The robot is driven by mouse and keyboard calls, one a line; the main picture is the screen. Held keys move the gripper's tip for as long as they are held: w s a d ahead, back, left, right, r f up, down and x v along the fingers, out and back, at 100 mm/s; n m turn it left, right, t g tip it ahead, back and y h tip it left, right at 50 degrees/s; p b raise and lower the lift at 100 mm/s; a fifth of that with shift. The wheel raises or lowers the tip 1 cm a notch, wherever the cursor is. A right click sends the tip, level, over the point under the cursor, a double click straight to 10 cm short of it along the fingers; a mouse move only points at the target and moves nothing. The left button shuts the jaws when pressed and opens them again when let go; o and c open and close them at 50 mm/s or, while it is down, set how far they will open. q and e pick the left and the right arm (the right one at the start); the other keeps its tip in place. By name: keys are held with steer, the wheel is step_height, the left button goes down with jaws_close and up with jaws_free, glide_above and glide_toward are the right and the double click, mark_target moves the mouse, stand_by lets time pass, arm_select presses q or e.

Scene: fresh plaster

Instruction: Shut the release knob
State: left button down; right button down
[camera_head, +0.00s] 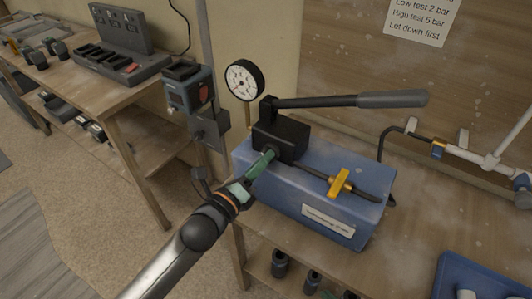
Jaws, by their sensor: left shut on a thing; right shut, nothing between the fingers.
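The test pump has a blue tank (300,205) with a black pump block (280,140) on top and a long lever (350,101) reaching right. My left gripper (268,157) comes in from the lower left, its green fingers shut at the front face of the block. It appears to be shut on the release knob, which the fingers hide. I cannot tell how far the knob is turned. My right gripper is not in view.
A round pressure gauge (243,80) stands behind the block. A hose with a yellow valve handle (340,182) lies over the tank. White pipework (480,160) is at the right, a blue tray (447,262) at the lower right. A side bench (120,92) holds chargers.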

arm_select(q)
steer(key=shift+m+p, duration=0.5)
steer(key=shift+m, duration=4.6)
steer(key=c, duration=0.8)
jaws_free()
steer(key=shift+p, duration=0.3)
